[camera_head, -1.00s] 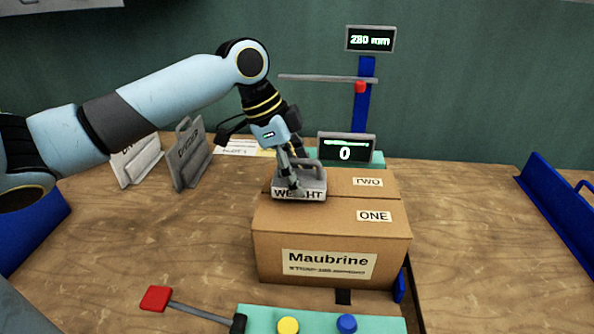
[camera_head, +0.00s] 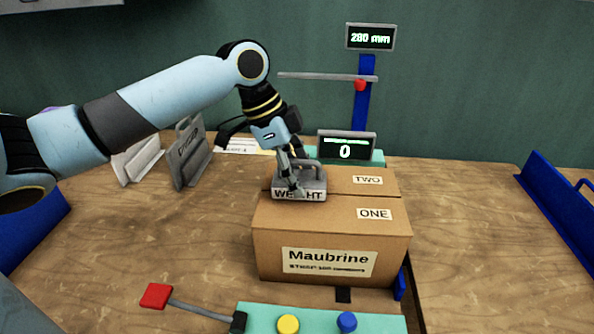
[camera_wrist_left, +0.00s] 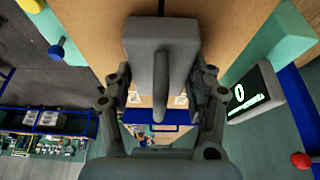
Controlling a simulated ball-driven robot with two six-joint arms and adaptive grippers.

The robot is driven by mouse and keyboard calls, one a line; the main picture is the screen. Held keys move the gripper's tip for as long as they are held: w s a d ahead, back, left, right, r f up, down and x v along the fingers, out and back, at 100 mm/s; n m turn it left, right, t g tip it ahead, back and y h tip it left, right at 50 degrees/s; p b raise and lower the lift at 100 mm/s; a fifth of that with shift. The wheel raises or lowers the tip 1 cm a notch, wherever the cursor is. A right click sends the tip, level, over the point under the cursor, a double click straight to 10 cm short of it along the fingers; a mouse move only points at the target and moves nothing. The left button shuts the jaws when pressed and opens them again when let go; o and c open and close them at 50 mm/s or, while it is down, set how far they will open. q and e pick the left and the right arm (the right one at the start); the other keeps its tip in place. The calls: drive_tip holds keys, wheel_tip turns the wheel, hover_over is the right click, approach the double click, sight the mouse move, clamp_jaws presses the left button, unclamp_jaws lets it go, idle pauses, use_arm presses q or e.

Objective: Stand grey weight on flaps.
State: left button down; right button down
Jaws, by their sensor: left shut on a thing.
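The grey weight (camera_head: 313,187), a block with a handle and a "WEIGHT" label, is at the left part of the top of the cardboard box (camera_head: 330,235). It appears to rest on the flaps labelled "ONE" (camera_head: 374,214) and "TWO" (camera_head: 367,180), near the line where they meet; exact contact is hard to tell. My left gripper (camera_head: 297,182) is shut on the weight's handle from above. In the left wrist view the weight (camera_wrist_left: 140,45) and its handle lie between the fingers. My right gripper is not in view.
A display reading 0 (camera_head: 346,148) stands behind the box, with a "280 mm" display (camera_head: 370,38) on a blue post. A horizontal grey bar (camera_head: 320,77) is above. A panel with yellow and blue buttons (camera_head: 318,318) and a red-ended lever (camera_head: 157,296) are in front.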

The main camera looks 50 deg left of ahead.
use_arm(q)
drive_tip(key=shift+w+f, duration=0.1)
drive_tip(key=shift+c, duration=1.8)
unclamp_jaws()
drive_tip(key=shift+d, duration=0.1)
drive_tip(key=shift+f, duration=0.15)
drive_tip(key=v, duration=1.2)
